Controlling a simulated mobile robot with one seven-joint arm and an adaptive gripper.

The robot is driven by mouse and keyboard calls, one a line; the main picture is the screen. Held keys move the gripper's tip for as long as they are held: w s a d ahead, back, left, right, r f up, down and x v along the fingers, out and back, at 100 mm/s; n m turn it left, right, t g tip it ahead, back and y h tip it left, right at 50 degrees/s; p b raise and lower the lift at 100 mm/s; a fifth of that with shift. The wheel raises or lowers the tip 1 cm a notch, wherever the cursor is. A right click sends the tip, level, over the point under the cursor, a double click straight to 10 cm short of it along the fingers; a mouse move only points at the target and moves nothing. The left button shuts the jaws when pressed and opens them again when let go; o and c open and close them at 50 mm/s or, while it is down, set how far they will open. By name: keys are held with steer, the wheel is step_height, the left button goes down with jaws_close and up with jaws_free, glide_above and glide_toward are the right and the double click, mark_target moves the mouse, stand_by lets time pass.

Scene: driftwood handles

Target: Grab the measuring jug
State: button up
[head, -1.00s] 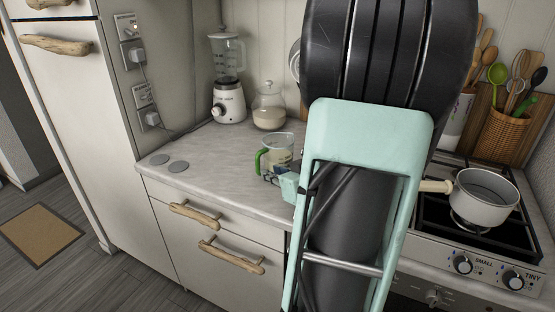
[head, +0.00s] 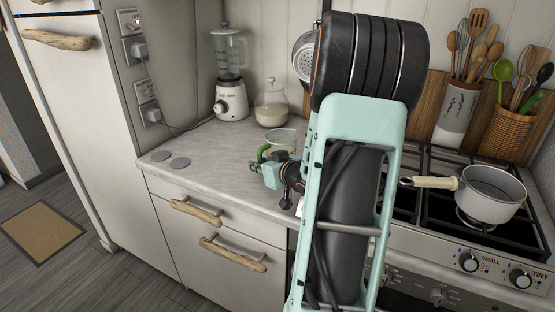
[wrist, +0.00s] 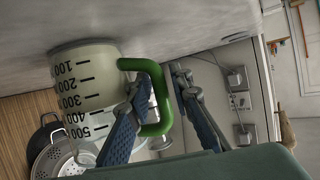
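The measuring jug (head: 283,137) is clear, with a green handle, and stands on the counter in the head view. My arm hides part of it. One finger appears to overlap the handle's opening; the other is outside, with a gap to the handle. My gripper (head: 268,172) is open at the handle side of the jug in the head view.
A blender (head: 230,85) and a glass jar (head: 272,105) stand behind the jug. A saucepan (head: 488,195) sits on the stove at the right. The counter (head: 205,155) left of the jug is mostly clear.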

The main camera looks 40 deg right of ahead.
steer(key=shift+c, duration=0.5)
jaws_close()
steer(key=shift+r, duration=0.2)
